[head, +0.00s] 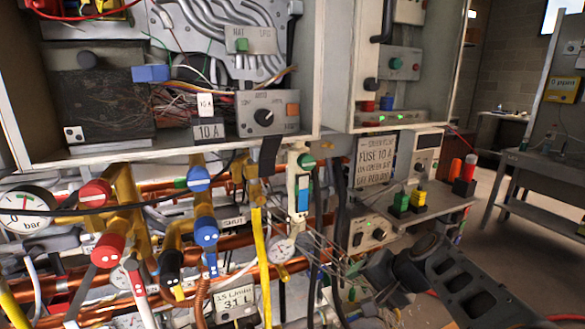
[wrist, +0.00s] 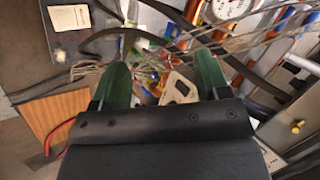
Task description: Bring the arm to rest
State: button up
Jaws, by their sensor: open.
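My gripper (wrist: 163,74) shows in the wrist view with two green fingers spread well apart. Nothing is held between them. Beyond the fingers lie a small cream-coloured block (wrist: 178,88), loose wires and small coloured parts; the depth between them and the fingertips is hard to tell. In the head view my dark arm (head: 475,280) reaches in from the lower right toward the pipes and wires below the heater cabinets. The fingertips are hard to make out there among the clutter.
Copper pipes, red-handled valves (head: 95,193) and blue-handled valves (head: 198,180) crowd the left. A pressure gauge (head: 27,207) is at far left. A shelf with a fuse sign (head: 377,160) stands above my arm. Open floor (head: 500,240) and a bench (head: 540,165) lie to the right.

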jog(key=s+r+n+g+h+p, duration=0.2)
jog(key=s+r+n+h+p, duration=0.3)
jog(key=s+p, duration=0.5)
jog(key=shift+s+d+r+n+h+p, duration=0.2)
jog(key=shift+s+r+n+h+p, duration=0.15)
jog(key=shift+r+n+p, duration=1.2)
jog(key=shift+r+m+b, duration=0.35)
jog(key=shift+m+b, duration=0.1)
jog(key=shift+b, duration=0.05)
dwell(5.0)
